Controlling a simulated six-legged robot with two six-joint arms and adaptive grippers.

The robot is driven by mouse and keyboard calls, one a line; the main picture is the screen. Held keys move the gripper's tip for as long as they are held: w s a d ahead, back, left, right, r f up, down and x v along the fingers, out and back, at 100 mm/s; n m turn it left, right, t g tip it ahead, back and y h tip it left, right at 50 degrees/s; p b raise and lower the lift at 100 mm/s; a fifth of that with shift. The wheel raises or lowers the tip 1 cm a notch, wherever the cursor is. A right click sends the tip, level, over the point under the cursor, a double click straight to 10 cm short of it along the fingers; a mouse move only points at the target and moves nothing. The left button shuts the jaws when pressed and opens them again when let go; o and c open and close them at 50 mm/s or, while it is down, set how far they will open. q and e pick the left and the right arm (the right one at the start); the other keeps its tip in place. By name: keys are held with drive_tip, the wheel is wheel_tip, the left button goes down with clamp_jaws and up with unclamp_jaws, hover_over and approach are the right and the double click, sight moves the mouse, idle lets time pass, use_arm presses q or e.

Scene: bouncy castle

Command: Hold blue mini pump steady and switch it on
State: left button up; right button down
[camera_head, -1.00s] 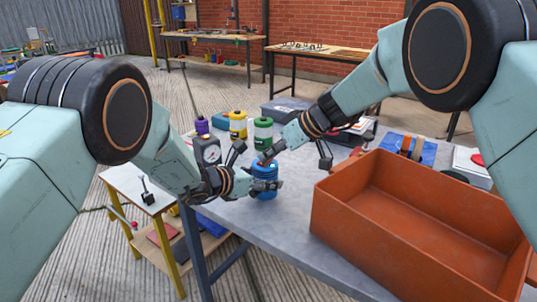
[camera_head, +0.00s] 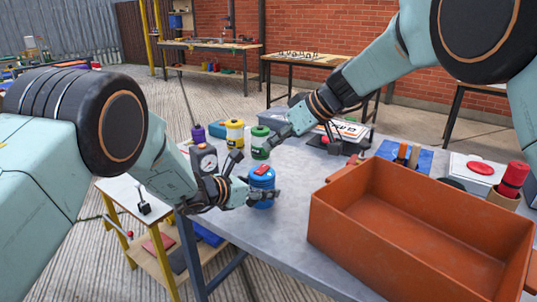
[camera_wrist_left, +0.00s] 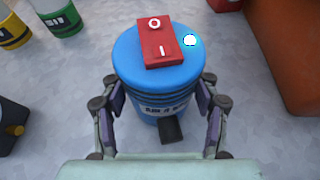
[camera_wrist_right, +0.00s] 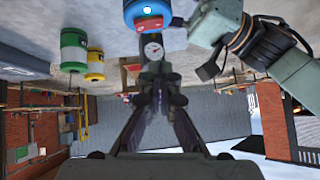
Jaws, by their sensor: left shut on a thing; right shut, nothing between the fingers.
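The blue mini pump (camera_head: 263,180) stands upright on the grey table. On its lid are a red rocker switch (camera_wrist_left: 157,43), marked O and I, and a small round light (camera_wrist_left: 190,41) glowing pale cyan. I cannot tell which end of the switch is down. My left gripper (camera_head: 262,196) is shut around the pump's body, one finger on each side in the left wrist view. My right gripper (camera_head: 269,144) is shut and empty, above and behind the pump, apart from it. In the right wrist view the pump (camera_wrist_right: 147,12) shows at the top edge.
A green canister (camera_head: 260,141), a yellow canister (camera_head: 235,133) and a purple bottle (camera_head: 198,133) stand behind the pump. A large orange crate (camera_head: 350,240) fills the table's right front. Tools lie on a blue mat (camera_head: 425,163) behind it. Bare table lies between pump and crate.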

drive_tip(key=s+v, duration=0.1)
drive_tip(key=v, duration=0.6)
drive_tip(key=shift+a, duration=0.2)
drive_tip(key=shift+r, duration=0.1)
use_arm(q)
drive_tip(key=o, duration=1.6)
drive_tip(key=v, duration=1.2)
drive_tip(key=shift+s+r, duration=0.1)
drive_tip(key=shift+d, duration=0.1)
